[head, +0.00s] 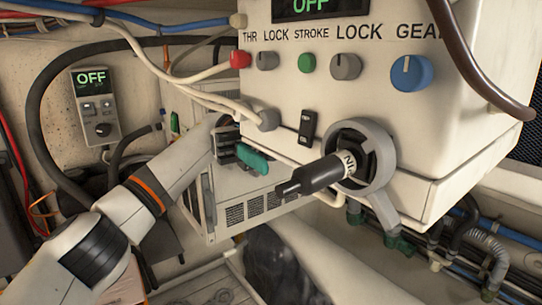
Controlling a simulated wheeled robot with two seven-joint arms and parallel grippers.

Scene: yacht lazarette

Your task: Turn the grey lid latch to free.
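A white control box (280,90) fills the upper right of the head view. Two grey knobs sit under LOCK labels, a left one (266,61) and a right one (345,66). A large grey ring (382,155) surrounds a black handle (316,176) with a white lettered collar; a grey arm extends down from the ring. I cannot tell which grey part is the lid latch. My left gripper (243,148), with dark fingers and teal parts, is left of the black handle, apart from it in the picture. Its finger gap is unclear. My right gripper is out of view.
The box also carries a red knob (240,59), a green knob (307,63), a blue knob (411,73) and a black rocker switch (307,126). A small panel (96,105) reading OFF hangs at left. Cables and hoses crowd the left and lower right.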

